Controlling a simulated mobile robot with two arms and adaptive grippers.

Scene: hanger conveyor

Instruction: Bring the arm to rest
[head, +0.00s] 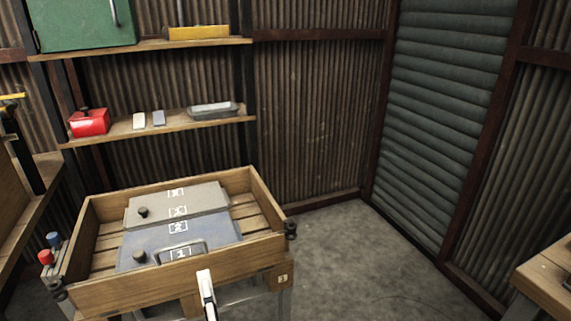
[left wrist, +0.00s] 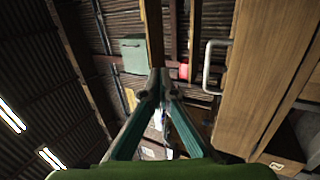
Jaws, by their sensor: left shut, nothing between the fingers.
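My left gripper (left wrist: 156,82) shows in the left wrist view, with its two teal-sided fingers converging and their tips together in the middle of the picture. It is shut and nothing shows between the tips. In the head view a slim white and black piece (head: 206,288) stands in front of the wooden crate's near wall; I cannot tell for sure whether it is part of my arm. My right gripper is in neither view.
A wooden crate (head: 262,203) holds grey and blue panels marked with numbers. Wall shelves (head: 160,127) carry a red box (head: 89,123), a grey tray (head: 212,110) and a green case (head: 82,24). A wooden table corner (head: 548,282) is at right. Floor between is clear.

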